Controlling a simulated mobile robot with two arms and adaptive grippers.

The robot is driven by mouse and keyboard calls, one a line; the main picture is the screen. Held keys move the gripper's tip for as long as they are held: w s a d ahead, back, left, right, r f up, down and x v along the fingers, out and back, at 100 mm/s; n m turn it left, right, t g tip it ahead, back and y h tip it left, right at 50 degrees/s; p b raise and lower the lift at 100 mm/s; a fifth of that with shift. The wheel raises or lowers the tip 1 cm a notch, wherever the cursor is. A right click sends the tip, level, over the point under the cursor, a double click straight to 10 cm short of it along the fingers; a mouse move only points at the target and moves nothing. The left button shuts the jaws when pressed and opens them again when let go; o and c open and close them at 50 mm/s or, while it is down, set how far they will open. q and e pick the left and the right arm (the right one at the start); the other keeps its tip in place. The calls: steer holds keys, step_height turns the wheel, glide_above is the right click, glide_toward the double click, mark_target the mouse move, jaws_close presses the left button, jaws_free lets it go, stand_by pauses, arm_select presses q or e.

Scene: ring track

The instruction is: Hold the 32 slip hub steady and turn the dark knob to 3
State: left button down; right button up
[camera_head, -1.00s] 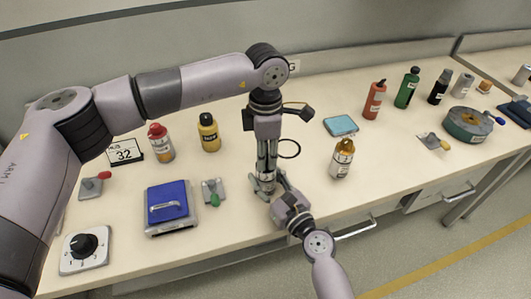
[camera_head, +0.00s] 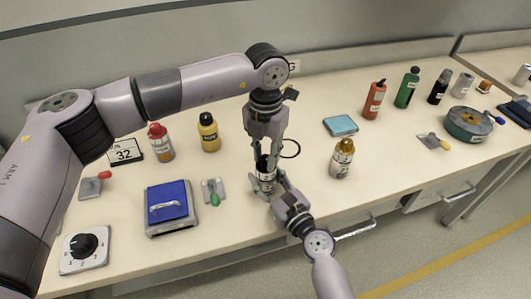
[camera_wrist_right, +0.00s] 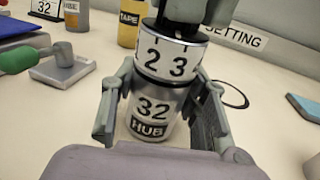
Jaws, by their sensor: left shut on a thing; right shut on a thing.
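The 32 hub (camera_wrist_right: 152,115) is a clear-grey upright cylinder on the bench, labelled "32" and "HUB" in the right wrist view. In the head view it (camera_head: 266,184) stands near the front edge, partly hidden. A white scale ring (camera_wrist_right: 166,56) on it shows 2 and 3 with tick marks. The dark knob (camera_wrist_right: 178,30) is above the ring, its top cut off there. My right gripper (camera_head: 269,190) is shut on the hub, one finger on each side. My left gripper (camera_head: 264,162) points down from above, shut on the dark knob. The knob's pointer cannot be made out.
A white dial box (camera_head: 84,247), a blue block with a handle (camera_head: 168,207) and a green-handled lever (camera_head: 213,191) are at left. The yellow TAPE bottle (camera_head: 208,132) stands behind. A black cable loop (camera_head: 290,149) and a brown-capped bottle (camera_head: 341,158) lie to the right.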

arm_select(q)
steer(key=shift+n, duration=1.2)
steer(key=c, duration=1.3)
jaws_free()
step_height(320, 180, up, 12)
